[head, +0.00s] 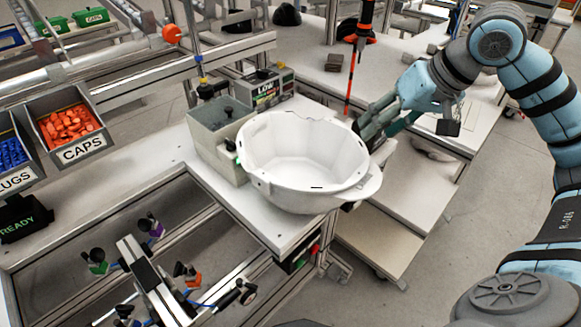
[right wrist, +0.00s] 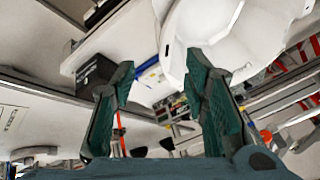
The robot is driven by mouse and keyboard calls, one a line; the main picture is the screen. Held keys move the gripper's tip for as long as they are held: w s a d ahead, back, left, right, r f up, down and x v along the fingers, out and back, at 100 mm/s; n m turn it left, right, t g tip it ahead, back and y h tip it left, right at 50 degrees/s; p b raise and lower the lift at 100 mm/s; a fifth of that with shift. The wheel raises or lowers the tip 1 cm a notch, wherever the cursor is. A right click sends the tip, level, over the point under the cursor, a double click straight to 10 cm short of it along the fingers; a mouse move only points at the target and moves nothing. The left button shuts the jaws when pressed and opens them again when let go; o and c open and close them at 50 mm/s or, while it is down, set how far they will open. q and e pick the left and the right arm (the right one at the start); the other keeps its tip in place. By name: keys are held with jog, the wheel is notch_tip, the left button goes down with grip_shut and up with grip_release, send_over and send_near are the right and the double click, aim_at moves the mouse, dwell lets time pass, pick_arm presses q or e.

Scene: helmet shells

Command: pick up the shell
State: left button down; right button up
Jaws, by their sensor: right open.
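The white helmet shell (head: 300,165) sits open side up at the corner of the white bench, like a bowl with a flared rim. What bears it from below is hidden. My right gripper (head: 366,128) is open beside the shell's right rim, with its green fingers pointing towards it. In the right wrist view the shell (right wrist: 245,28) fills the upper right. The fingers there stand wide apart around the gripper's empty middle (right wrist: 162,70), and the right finger overlaps the shell's edge. Whether it touches the shell I cannot tell. My left gripper is out of view.
A grey box fixture (head: 218,135) stands close at the shell's left, with a display unit (head: 268,88) behind. An orange-tipped tool (head: 360,40) hangs behind the gripper. Bins of orange caps (head: 68,125) and blue plugs (head: 10,152) are at left. Open floor (head: 455,235) lies right.

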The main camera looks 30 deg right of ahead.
aim_at(349, 158)
jog(key=x, duration=0.3)
jog(key=p+x, duration=0.1)
jog(key=x, duration=0.3)
jog(key=s+a+x, duration=0.1)
jog(key=x, duration=0.3)
jog(key=shift+w+f+p, duration=0.1)
jog(key=shift+f+p, duration=0.2)
jog(key=shift+w+f, duration=0.1)
jog(key=shift+f, duration=0.15)
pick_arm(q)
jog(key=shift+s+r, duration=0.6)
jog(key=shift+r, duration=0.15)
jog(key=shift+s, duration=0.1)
pick_arm(e)
grip_shut()
